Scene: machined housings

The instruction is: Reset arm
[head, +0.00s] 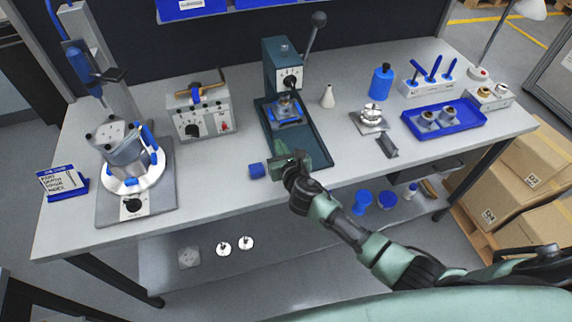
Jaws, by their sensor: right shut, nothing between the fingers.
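My right arm comes in from the lower right of the head view. Its right gripper (277,168) is over the front edge of the workbench, just in front of the press's dark green base tray (312,148). The gripper is shut and holds nothing. A small blue block (257,170) lies on the bench just left of the gripper; I cannot tell whether they touch. My left gripper is not in view.
The press (283,62) with its raised lever stands behind the gripper. A round fixture with a metal housing (122,158) stands at left, a grey control box (202,118) beside it. A blue tray (475,127) with housings is at right.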

